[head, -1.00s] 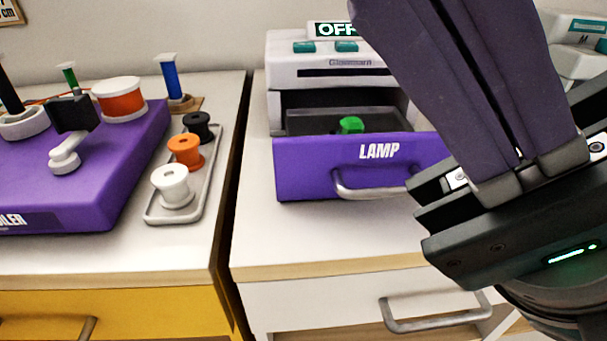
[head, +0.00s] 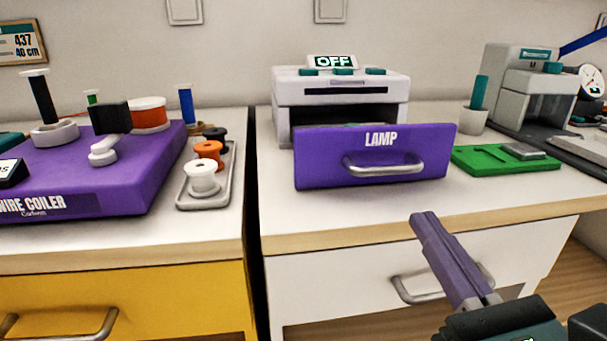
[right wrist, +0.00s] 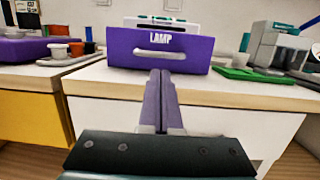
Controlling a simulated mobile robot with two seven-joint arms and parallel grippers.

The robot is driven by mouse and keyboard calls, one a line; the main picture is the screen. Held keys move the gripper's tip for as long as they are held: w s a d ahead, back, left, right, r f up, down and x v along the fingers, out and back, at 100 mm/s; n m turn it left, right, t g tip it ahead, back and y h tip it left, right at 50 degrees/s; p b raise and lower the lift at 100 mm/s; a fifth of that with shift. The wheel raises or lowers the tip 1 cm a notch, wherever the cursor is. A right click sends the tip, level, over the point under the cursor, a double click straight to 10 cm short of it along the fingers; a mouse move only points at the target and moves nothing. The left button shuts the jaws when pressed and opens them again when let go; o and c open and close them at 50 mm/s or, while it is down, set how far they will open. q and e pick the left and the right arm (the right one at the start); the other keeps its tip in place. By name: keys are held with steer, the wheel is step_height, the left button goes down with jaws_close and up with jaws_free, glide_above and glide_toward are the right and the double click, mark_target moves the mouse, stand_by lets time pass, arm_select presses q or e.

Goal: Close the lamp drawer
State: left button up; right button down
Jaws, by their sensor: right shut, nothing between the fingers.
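The lamp drawer (head: 318,165) has a purple front marked LAMP and a grey bar handle (head: 384,165). It stands out in front of the white lamp machine (head: 340,90), so it is open. A thin strip of green shows above its top edge; the inside is otherwise hidden. My right gripper (head: 425,217) is shut and empty, in front of the counter edge, below and to the right of the handle, apart from the drawer. In the right wrist view the drawer front (right wrist: 120,47) is ahead, beyond the closed fingertips (right wrist: 160,75). My left gripper is out of view.
A purple wire coiler (head: 130,185) and a spool tray (head: 183,203) stand on the left cabinet. A green board (head: 480,160) lies right of the drawer, near a grey machine (head: 515,85). The counter before the drawer is clear. A cabinet handle (head: 415,293) sits below.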

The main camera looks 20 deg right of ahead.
glide_toward(377, 162)
steer(key=w, duration=0.1)
steer(key=w+d+r, duration=0.1)
steer(key=shift+w+r, duration=0.15)
steer(key=shift+w, duration=0.25)
steer(key=shift+w, duration=0.25)
steer(key=x, duration=0.1)
steer(key=b+x, duration=0.2)
steer(key=x, duration=0.1)
steer(key=shift+f, duration=0.4)
steer(key=shift+w+d, duration=0.1)
steer(key=shift+w, duration=0.2)
steer(key=shift+s+r, duration=0.1)
